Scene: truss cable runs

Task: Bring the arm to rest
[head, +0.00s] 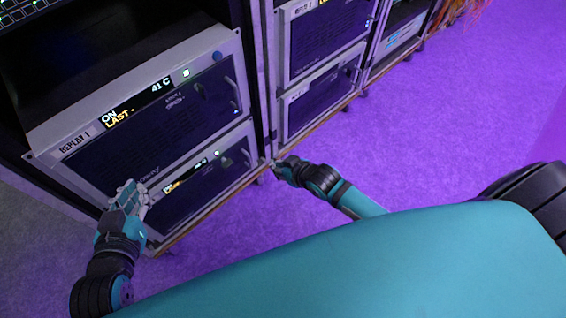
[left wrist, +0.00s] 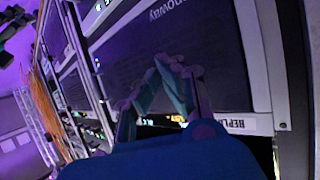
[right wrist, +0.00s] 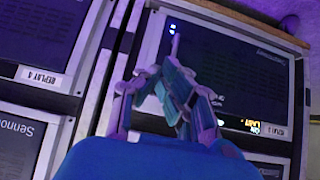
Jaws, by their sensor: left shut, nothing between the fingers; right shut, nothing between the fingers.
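My left gripper (head: 131,190) is shut and empty. In the head view it is at the lower left, in front of the rack units below the REPLAY 1 label. It also shows in the left wrist view (left wrist: 175,72), with a dark unit panel behind it. My right gripper (head: 275,166) is shut and empty. It is near the bottom corner between two racks, low over the floor edge. It also shows in the right wrist view (right wrist: 170,75), in front of a rack unit. I cannot tell whether either gripper touches a rack.
The REPLAY 1 unit (head: 178,112), its display lit, sits above another unit (head: 205,190) in the left rack. More units (head: 325,40) fill the racks further along. Orange cables (head: 462,10) hang at the top right. The purple floor (head: 450,110) is clear on the right.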

